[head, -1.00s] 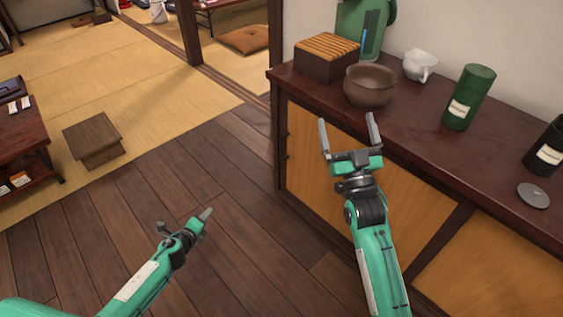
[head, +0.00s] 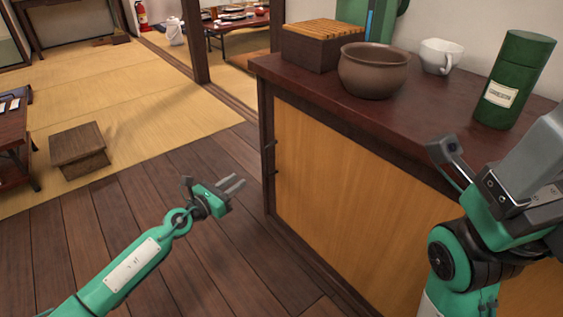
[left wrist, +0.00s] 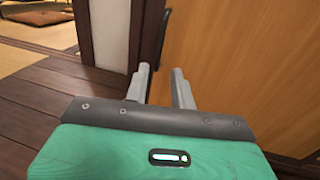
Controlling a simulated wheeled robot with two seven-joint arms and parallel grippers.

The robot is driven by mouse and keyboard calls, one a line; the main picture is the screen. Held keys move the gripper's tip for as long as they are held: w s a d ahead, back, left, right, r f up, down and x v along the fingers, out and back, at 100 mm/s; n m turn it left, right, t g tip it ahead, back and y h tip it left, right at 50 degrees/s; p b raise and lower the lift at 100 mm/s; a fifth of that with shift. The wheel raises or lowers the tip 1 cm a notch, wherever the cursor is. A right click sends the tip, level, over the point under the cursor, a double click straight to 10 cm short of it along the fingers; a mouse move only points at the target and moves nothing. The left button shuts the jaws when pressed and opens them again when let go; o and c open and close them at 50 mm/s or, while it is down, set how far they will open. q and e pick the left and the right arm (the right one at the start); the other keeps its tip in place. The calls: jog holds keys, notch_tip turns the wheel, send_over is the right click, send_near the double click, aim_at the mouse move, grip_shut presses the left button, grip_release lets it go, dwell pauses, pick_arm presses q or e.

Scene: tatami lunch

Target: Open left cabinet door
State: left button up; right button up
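The left cabinet door (head: 340,190) is a yellow-brown wooden panel in a dark frame, and it looks shut. It also shows in the left wrist view (left wrist: 245,75). Small dark fittings (head: 270,160) sit along its left edge; whether they are a handle or hinges I cannot tell. My left gripper (head: 235,184) is just left of that edge, apart from it. In the left wrist view its fingers (left wrist: 160,85) stand apart with nothing between them. My right gripper (head: 450,160) is close to the head camera, in front of the cabinet's right part; its finger spread is unclear.
On the dark countertop (head: 310,91) stand a slatted wooden box (head: 310,50), a brown bowl (head: 374,72), a white cup (head: 441,56) and a green canister (head: 514,80). A low wooden stool (head: 79,150) is at the left. The plank floor (head: 130,195) left of the cabinet is clear.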

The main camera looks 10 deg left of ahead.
aim_at(267, 173)
pick_arm(q)
jog(key=shift+b+x, duration=1.35)
jog(key=shift+x, duration=5.7)
grip_shut()
